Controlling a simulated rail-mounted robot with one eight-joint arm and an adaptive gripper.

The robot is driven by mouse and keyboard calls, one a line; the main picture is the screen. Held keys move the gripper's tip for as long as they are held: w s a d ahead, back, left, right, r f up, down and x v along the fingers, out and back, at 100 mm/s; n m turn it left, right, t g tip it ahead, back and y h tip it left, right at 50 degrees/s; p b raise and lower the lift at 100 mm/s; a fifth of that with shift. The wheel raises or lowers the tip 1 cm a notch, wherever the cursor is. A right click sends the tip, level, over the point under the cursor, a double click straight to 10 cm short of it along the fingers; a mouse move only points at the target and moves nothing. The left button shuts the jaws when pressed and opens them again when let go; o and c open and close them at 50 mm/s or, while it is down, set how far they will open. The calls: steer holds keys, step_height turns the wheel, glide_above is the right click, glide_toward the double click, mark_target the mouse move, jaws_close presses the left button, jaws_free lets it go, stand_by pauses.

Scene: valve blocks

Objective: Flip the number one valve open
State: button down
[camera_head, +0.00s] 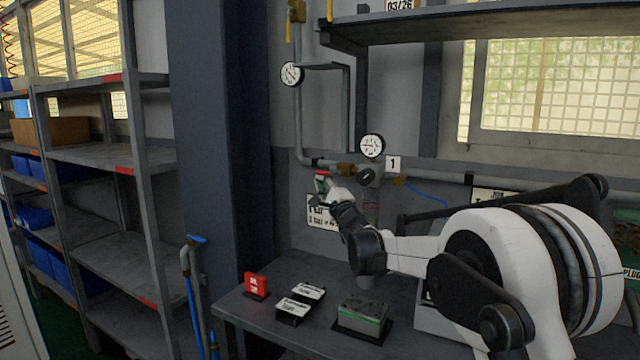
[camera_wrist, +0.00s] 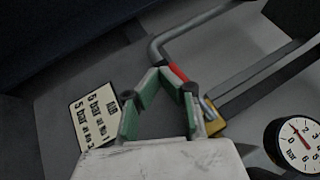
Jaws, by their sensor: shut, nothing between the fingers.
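The number 1 plate (camera_head: 393,163) hangs on the wall beside a round gauge (camera_head: 371,145). A brass valve body (camera_head: 346,169) sits on the pipe left of the plate; it also shows in the wrist view (camera_wrist: 213,122). A red handle piece (camera_wrist: 178,73) lies along the pipe above the brass, next to my fingertips. My gripper (camera_wrist: 165,78) has green-padded fingers with their tips together, nothing between them. The tips are close to the red piece; I cannot tell whether they touch. In the head view my gripper (camera_head: 322,184) is by the pipe, partly covering the valve.
A pressure sign (camera_wrist: 98,112) is on the wall near my fingers. A second gauge (camera_head: 292,74) and yellow-handled valve (camera_head: 289,28) are higher up. The table (camera_head: 240,312) below holds a red block (camera_head: 256,286), black labelled blocks (camera_head: 293,311) and a green-grey block (camera_head: 362,317).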

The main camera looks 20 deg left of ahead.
steer(key=s+f+b, duration=0.5)
steer(key=f, duration=0.3)
steer(key=shift+s+a+f+b, duration=0.15)
steer(key=shift+s+a+b, duration=0.1)
steer(key=shift+s+b, duration=0.1)
steer(key=s+d+r+n+g+h, duration=0.1)
steer(key=s+d+r+n+g, duration=0.2)
steer(key=s+d+n, duration=0.35)
steer(key=s+d+r+n+g, duration=0.35)
steer(key=s+d, duration=0.45)
steer(key=s, duration=0.4)
steer(key=s+d+f+n+g+h, duration=0.1)
steer(key=s+d+f+h, duration=0.3)
steer(key=s+d+f, duration=0.3)
steer(key=s+d+f+h, duration=0.5)
steer(key=s+d+f, duration=0.3)
steer(key=s+d, duration=0.5)
steer(key=s+d+f+n+g+h, duration=0.1)
steer(key=s+d+f+h, duration=0.3)
steer(key=s+d+f, duration=0.4)
steer(key=s+d, duration=0.2)
steer(key=d, duration=0.2)
steer(key=shift+s+d+n+g, duration=0.25)
steer(key=shift+s+n+g, duration=0.05)
steer(key=shift+s+g, duration=0.05)
